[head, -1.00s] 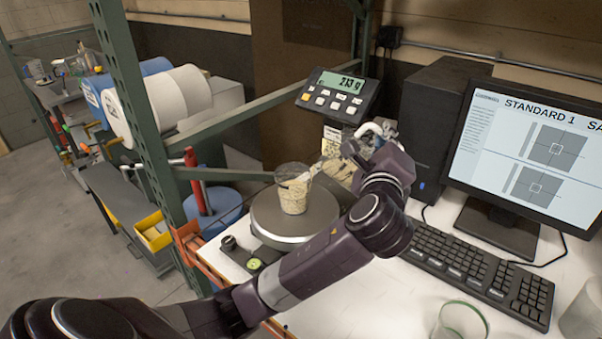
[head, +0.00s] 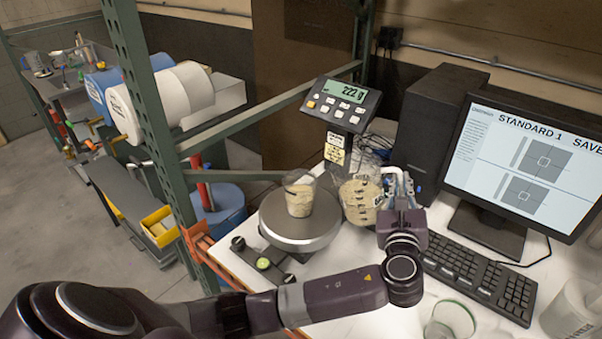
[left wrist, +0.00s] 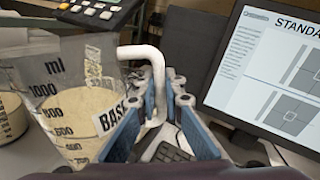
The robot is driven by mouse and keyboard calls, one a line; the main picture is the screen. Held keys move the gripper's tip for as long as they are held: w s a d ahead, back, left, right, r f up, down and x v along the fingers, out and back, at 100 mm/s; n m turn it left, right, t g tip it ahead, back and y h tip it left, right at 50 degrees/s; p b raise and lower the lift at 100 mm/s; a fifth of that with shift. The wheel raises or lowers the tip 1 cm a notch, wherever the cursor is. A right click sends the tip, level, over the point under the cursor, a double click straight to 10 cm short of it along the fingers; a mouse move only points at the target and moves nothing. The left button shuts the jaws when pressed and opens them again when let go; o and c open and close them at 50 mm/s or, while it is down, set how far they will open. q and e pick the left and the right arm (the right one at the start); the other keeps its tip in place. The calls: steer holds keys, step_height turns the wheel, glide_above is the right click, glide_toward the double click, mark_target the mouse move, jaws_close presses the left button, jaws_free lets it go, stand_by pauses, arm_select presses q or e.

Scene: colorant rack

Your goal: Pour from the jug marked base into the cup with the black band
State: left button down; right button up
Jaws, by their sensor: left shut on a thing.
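The clear jug (head: 357,203) holds beige liquid and stands upright just right of the scale. In the left wrist view the jug (left wrist: 75,105) shows ml marks and a BASE label. My left gripper (head: 396,184) is shut on its white handle (left wrist: 150,62). I cannot tell whether the jug touches the table. A clear cup (head: 299,197) with beige liquid in it stands on the round scale plate (head: 318,228); a dark line shows on it, but I cannot make out a band clearly. My right gripper is not in view.
The scale display (head: 346,92) reads about 222 g. A green-rimmed cup (head: 450,318) and a pale container (head: 572,310) stand at the front right. A keyboard (head: 490,285) and monitor (head: 535,160) are on the right. A green rack post (head: 150,110) rises left of the scale.

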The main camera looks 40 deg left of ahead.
arm_select(q)
steer(key=shift+w+d+f+m+p, duration=0.2)
steer(key=shift+w+d+f+m, duration=0.15)
steer(key=shift+f+m, duration=0.25)
steer(key=shift+w+d+f+m+p, duration=0.2)
steer(key=shift+d+f+m, duration=0.15)
steer(key=shift+f+m, duration=0.2)
steer(key=shift+d+f+m, duration=0.1)
steer(key=shift+f+m, duration=0.35)
steer(key=shift+f, duration=0.1)
step_height(320, 180, up, 5)
steer(key=p, duration=0.4)
steer(key=shift+d+f, duration=0.1)
steer(key=shift+f, duration=0.05)
stand_by(0.8)
